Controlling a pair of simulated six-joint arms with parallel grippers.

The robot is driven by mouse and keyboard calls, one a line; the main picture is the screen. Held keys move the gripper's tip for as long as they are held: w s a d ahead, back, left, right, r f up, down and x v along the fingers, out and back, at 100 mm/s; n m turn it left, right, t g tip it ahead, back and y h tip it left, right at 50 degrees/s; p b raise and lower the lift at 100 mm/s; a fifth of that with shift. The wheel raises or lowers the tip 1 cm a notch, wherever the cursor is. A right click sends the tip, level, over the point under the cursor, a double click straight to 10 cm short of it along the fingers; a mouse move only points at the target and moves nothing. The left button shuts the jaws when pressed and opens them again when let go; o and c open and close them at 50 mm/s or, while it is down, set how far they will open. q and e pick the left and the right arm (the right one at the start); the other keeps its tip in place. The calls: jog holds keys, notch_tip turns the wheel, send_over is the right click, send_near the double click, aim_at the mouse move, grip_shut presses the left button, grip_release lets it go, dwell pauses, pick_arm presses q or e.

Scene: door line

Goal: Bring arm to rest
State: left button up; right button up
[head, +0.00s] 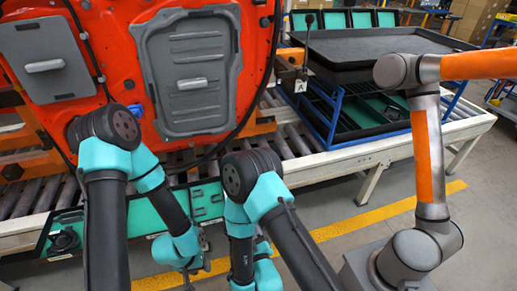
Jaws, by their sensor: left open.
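My left arm comes in at the lower left, bends at a dark joint and hangs down with teal links. My left gripper (195,274) is at its lower end, small and dark, open, with nothing seen between its fingers. It hangs in front of the conveyor's near edge, over the floor. My right arm bends at a dark joint near the picture's middle and folds down; its gripper does not show.
An orange-red door (128,58) with grey panels stands behind my arms on the roller conveyor (300,138). A black tray (370,46) on a blue rack (330,122) is at the right. An orange and grey robot arm (430,165) stands close at the right. Green trays (205,200) lie low behind my left arm.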

jog(key=w+d+f+m+g+h, duration=0.25)
jog(key=d+f+m+g, duration=0.4)
jog(key=d, duration=0.65)
jog(key=s+d+f+m+g, duration=0.2)
jog(key=s+d+m+g, duration=0.2)
jog(key=s+d+g, duration=0.5)
jog(key=s+d, duration=0.3)
jog(key=d, duration=0.3)
jog(key=shift+f, duration=0.25)
jog(key=shift+w+m+g, duration=0.1)
jog(key=shift+m+g, duration=0.15)
